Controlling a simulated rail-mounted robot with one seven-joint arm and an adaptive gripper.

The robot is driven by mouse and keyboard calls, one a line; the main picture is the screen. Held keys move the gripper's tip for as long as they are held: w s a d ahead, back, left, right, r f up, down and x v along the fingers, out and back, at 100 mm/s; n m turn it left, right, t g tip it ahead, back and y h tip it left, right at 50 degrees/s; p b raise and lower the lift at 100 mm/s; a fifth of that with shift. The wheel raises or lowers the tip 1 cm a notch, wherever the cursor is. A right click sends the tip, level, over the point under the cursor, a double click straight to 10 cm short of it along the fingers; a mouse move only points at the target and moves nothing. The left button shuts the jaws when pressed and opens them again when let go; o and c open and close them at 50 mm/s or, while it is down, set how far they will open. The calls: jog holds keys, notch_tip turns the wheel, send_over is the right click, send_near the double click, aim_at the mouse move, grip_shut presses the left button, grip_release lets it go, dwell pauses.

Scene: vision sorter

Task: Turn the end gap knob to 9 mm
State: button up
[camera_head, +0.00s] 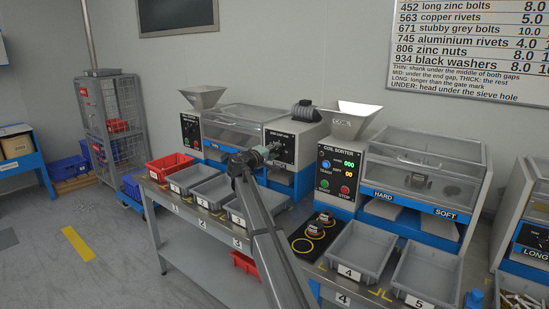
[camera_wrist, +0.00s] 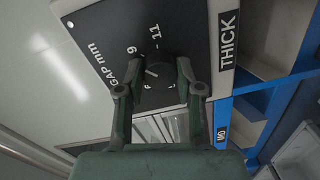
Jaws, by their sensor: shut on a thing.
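The end gap knob (camera_wrist: 160,68) is a dark round knob on a black panel (camera_wrist: 105,38) in the wrist view. The panel reads "GAP mm", with 9 and 11 legible around the knob. My gripper (camera_wrist: 157,82) is shut on the knob, one finger on each side. A short pale mark shows at the knob's lower left, but I cannot tell the exact setting. In the head view my gripper (camera_head: 266,153) is against the panel (camera_head: 280,147) at the right end of the left machine, and hides the knob.
A "THICK" label (camera_wrist: 229,39) and a blue frame edge (camera_wrist: 223,110) lie right of the panel. The coil sorter (camera_head: 338,170) stands to the right. A wall board (camera_head: 470,50) lists sizes.

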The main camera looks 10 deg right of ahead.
jog(key=shift+r, duration=0.1)
dwell(0.3)
jog(key=o, duration=1.2)
jog(key=shift+d, duration=0.1)
jog(key=shift+c, duration=0.2)
jog(key=v, duration=1.2)
